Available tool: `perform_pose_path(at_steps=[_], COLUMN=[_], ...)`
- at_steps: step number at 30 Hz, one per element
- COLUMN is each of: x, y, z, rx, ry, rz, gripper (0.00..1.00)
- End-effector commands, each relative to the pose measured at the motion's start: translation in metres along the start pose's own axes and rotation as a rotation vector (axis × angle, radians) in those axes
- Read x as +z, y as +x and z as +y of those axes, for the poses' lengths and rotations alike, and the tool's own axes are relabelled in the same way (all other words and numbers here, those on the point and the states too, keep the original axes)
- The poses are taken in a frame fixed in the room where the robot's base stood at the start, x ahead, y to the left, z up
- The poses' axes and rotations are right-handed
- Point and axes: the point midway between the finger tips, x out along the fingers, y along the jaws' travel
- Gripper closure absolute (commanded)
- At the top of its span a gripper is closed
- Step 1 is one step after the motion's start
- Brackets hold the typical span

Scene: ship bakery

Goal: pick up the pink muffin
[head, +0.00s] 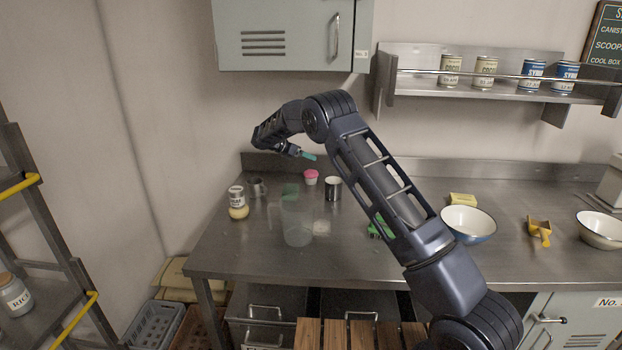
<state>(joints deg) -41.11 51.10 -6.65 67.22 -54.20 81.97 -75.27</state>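The pink muffin (311,174) stands upright near the back of the steel counter (400,280), with a pink top and a paler lower part. My gripper (309,156) is above the counter, just above and slightly left of the muffin in the head view. A teal fingertip shows, pointing right and down. The gripper appears apart from the muffin, but the depth between them is hard to judge. The fingers are too small and overlapped to tell whether they are open or shut.
A dark-sided cup (333,189) stands close right of the muffin. A metal mug (257,188), a jar (238,204) and a clear container (297,224) stand left and in front. Bowls (468,224) and a yellow scoop (540,231) lie right. A wall cabinet (285,35) hangs above.

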Motion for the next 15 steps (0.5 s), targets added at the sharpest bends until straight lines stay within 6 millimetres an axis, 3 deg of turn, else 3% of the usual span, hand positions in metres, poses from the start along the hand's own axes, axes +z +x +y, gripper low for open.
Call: perform_pose_path(at_steps=[3, 8, 15], x=[-0.015, -0.022, -0.043], y=[-0.010, -0.014, -0.001], z=[0.016, 0.024, 0.029], rx=[0.011, 0.015, 0.013], ry=[-0.047, -0.073, -0.077], rz=[-0.043, -0.068, -0.069], gripper=[0.15, 0.15, 0.15])
